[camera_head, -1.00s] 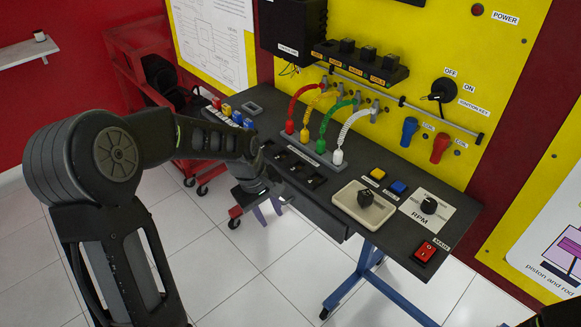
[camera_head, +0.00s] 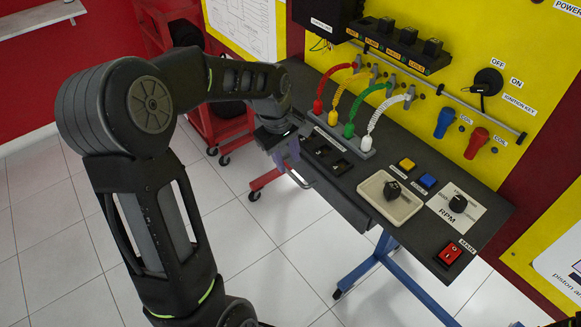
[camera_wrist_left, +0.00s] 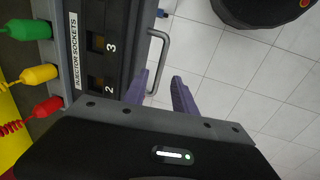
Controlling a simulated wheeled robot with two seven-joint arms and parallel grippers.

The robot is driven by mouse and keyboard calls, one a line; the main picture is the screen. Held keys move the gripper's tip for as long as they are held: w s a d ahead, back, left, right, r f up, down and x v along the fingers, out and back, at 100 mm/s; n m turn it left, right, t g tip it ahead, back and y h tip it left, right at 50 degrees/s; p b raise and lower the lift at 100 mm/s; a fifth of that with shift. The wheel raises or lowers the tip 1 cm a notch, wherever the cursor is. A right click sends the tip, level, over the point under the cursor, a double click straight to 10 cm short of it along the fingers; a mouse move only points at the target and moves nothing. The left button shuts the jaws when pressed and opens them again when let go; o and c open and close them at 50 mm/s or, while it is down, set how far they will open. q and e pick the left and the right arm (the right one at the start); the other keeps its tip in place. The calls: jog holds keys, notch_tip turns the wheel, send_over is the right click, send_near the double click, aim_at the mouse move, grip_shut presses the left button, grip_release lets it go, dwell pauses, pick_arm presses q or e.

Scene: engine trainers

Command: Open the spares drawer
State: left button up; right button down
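The spares drawer (camera_head: 339,202) is a dark box under the front edge of the bench top and looks shut. Its grey bar handle (camera_wrist_left: 167,45) shows in the left wrist view. My left gripper (camera_head: 287,163) is at the bench's front edge, left of most of the drawer front. In the left wrist view its purple fingers (camera_wrist_left: 160,78) are apart, with the lower part of the handle near the gap between them. I cannot tell whether they touch it. My right gripper is not in view.
The dark bench top (camera_head: 352,180) carries injector sockets, colored plugs (camera_head: 349,130), a cream tray (camera_head: 376,204) and a red main switch (camera_head: 449,254). A red cart (camera_head: 165,40) stands behind my left arm. Blue bench legs (camera_head: 372,266) stand below; the tiled floor in front is open.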

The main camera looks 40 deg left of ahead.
aim_at(292, 173)
pick_arm(q)
jog(key=shift+w+d+f, duration=0.1)
jog(key=shift+w+f, duration=0.15)
jog(key=shift+f, duration=0.95)
jog(key=shift+w+d+f, duration=0.1)
jog(key=shift+w+f, duration=0.1)
jog(key=shift+f, duration=0.95)
jog(key=shift+c, duration=0.3)
grip_shut()
